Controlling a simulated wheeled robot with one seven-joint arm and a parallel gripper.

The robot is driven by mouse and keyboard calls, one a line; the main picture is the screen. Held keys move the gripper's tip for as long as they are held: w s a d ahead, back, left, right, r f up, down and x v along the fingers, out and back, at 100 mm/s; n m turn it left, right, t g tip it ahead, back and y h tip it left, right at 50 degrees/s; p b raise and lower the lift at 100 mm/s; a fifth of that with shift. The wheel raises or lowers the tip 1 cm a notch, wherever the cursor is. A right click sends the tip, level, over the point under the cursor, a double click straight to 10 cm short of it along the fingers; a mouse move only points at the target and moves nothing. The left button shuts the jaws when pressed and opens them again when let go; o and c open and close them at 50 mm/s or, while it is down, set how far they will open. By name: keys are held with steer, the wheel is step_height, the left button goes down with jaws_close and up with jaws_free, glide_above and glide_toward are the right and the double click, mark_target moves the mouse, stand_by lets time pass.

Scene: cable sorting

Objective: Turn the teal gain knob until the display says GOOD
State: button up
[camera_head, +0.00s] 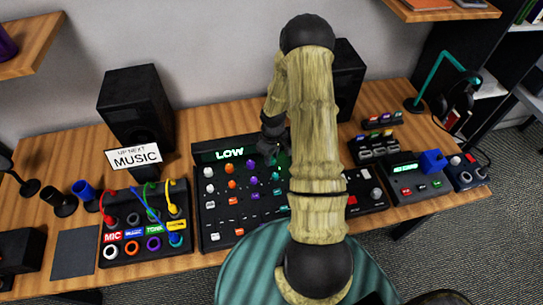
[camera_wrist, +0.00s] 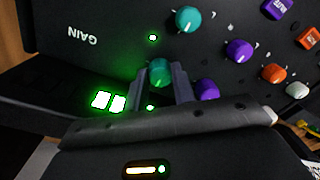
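The mixer (camera_head: 212,225) stands on the desk, and its display (camera_head: 230,154) reads LOW in green. In the wrist view a teal knob (camera_wrist: 160,72) sits between the two fingertips of my gripper (camera_wrist: 163,82). The fingers are close against its sides and look shut on it. The word GAIN (camera_wrist: 82,35) shows upside down on the panel to the left. A second teal knob (camera_wrist: 187,18) is farther up. In the head view my gripper (camera_head: 270,148) is at the mixer's upper right, and my arm hides the panel's right side.
Purple (camera_wrist: 239,50) and orange (camera_wrist: 273,73) knobs lie close to the right of my fingers. A cable box (camera_head: 145,225) with coloured plugs stands left of the mixer. Speakers (camera_head: 138,100) stand behind. A small device with a green display (camera_head: 405,167) is on the right.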

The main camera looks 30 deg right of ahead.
mark_target(273, 158)
steer(key=c, duration=0.4)
steer(key=m+b, duration=0.1)
steer(key=m, duration=0.4)
steer(key=o, duration=1)
steer(key=shift+r, duration=0.1)
steer(key=r, duration=1.1)
steer(key=r+b, duration=0.1)
steer(key=r, duration=0.5)
steer(key=shift+d+r, duration=0.1)
steer(key=shift+d, duration=0.2)
